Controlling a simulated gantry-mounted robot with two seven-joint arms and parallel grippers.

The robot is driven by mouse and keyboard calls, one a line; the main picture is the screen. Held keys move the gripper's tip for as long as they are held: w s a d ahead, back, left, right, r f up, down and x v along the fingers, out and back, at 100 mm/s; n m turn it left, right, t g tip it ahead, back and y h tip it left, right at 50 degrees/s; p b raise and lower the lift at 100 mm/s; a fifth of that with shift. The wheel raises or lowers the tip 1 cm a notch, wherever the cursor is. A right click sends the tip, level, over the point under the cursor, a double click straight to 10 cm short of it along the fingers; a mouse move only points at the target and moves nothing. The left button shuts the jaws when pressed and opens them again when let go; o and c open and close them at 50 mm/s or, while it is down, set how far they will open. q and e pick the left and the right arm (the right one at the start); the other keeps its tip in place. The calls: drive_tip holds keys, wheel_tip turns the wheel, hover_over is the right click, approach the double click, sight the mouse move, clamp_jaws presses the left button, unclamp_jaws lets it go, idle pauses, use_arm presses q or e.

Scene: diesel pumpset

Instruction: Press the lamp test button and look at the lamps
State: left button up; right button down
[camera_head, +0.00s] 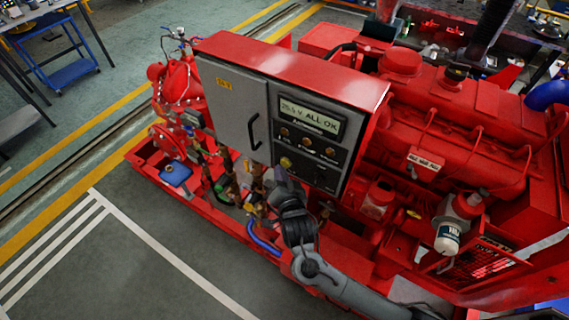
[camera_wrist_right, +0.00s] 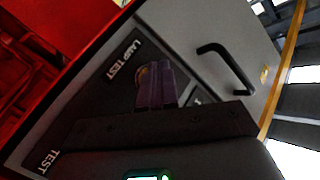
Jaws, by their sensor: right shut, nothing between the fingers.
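The grey control panel (camera_head: 305,120) on the red cabinet has a lit display (camera_head: 310,115) reading "25.4 V ALL OK". Below it sits a row of small amber-brown lamps (camera_head: 307,142); I cannot tell whether they are lit. A yellow round part (camera_head: 286,162) sits lower on the panel. My right gripper (camera_head: 276,174) is shut and empty, its tips at the panel's lower left. In the right wrist view its fingers (camera_wrist_right: 155,84) cover most of a yellowish round button (camera_wrist_right: 141,75) beside the "LAMP TEST" label (camera_wrist_right: 123,62). Contact or pressing cannot be told. My left gripper is out of view.
A closed grey door (camera_head: 236,110) with a black handle (camera_head: 254,132) is left of the panel. The red engine (camera_head: 460,120) fills the right side. Pipes and valves (camera_head: 235,185) crowd below the cabinet. Open floor (camera_head: 110,265) lies at lower left.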

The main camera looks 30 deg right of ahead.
drive_tip(key=shift+d, duration=0.1)
idle(0.4)
drive_tip(key=shift+w+d, duration=0.2)
drive_tip(key=shift+d, duration=0.1)
drive_tip(key=shift+a, duration=0.15)
idle(0.6)
drive_tip(key=shift+s+a+p, duration=0.45)
drive_tip(key=shift+a, duration=0.15)
drive_tip(key=s+a, duration=0.1)
drive_tip(key=a+p, duration=0.1)
drive_tip(key=a, duration=0.1)
drive_tip(key=s+a, duration=0.1)
drive_tip(key=shift+s+a+p, duration=0.15)
drive_tip(key=shift+s+p, duration=0.15)
drive_tip(key=shift+p, duration=0.05)
